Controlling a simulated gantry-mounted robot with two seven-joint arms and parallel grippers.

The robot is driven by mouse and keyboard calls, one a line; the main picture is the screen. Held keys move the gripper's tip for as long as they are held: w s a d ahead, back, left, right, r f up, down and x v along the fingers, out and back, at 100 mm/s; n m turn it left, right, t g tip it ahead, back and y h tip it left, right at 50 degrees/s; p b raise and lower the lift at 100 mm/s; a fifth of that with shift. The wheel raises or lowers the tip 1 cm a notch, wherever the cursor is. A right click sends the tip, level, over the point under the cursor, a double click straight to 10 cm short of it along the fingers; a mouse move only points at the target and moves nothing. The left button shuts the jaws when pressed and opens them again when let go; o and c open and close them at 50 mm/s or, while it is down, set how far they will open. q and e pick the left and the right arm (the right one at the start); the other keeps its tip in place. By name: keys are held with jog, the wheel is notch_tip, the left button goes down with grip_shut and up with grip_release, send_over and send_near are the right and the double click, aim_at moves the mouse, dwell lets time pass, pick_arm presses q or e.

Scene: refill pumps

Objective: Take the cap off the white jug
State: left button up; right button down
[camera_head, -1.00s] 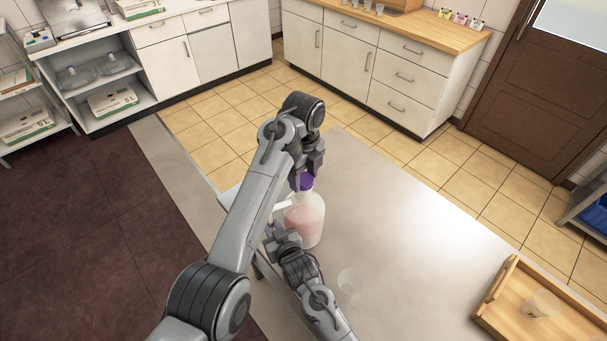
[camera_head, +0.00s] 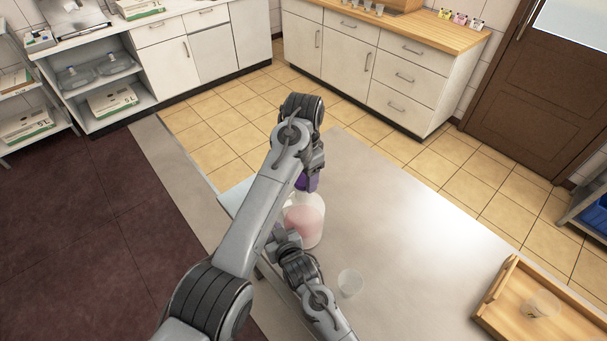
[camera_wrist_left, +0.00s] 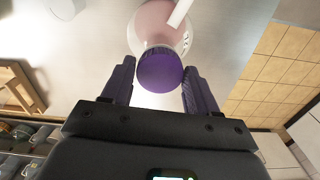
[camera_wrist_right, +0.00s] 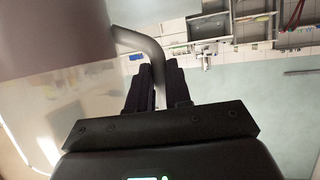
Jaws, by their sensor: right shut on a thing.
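The white jug (camera_head: 304,222) stands upright on the steel table, with pinkish contents showing through its wall. Its purple cap (camera_head: 307,183) is on the neck; it also shows in the left wrist view (camera_wrist_left: 160,70). My left gripper (camera_wrist_left: 159,66) is open, with its purple fingers on either side of the cap and narrow gaps beside it. In the head view, my left gripper (camera_head: 312,176) is at the cap, partly hiding it. My right gripper (camera_wrist_right: 157,70) is shut on the jug's handle (camera_wrist_right: 145,45). The arm hides most of the handle in the head view.
A clear cup (camera_head: 349,283) stands on the steel table (camera_head: 410,240), near the jug. A wooden tray (camera_head: 489,299) holding another clear cup is at the right. The middle of the table is clear. Cabinets (camera_head: 345,45) stand beyond the tiled floor.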

pick_arm(q)
jog(key=o, duration=0.3)
jog(key=shift+o, duration=0.2)
jog(key=shift+r, duration=2.15)
jog(key=shift+c, duration=0.2)
jog(key=shift+r, duration=0.15)
jog(key=m, duration=0.2)
jog(key=r+m, duration=0.1)
jog(key=m, duration=0.1)
jog(key=shift+a+m, duration=0.1)
jog(key=shift+m, duration=0.2)
jog(key=m, duration=0.2)
jog(key=r+m, duration=0.1)
jog(key=m, duration=0.1)
jog(key=shift+w+m, duration=0.1)
jog(key=shift+m, duration=0.2)
jog(key=m, duration=0.2)
jog(key=r+m, duration=0.1)
jog(key=m, duration=0.2)
jog(key=shift+m, duration=0.3)
jog(key=shift+f+m, duration=0.1)
jog(key=shift+m, duration=0.8)
jog(key=shift+f, duration=3.75)
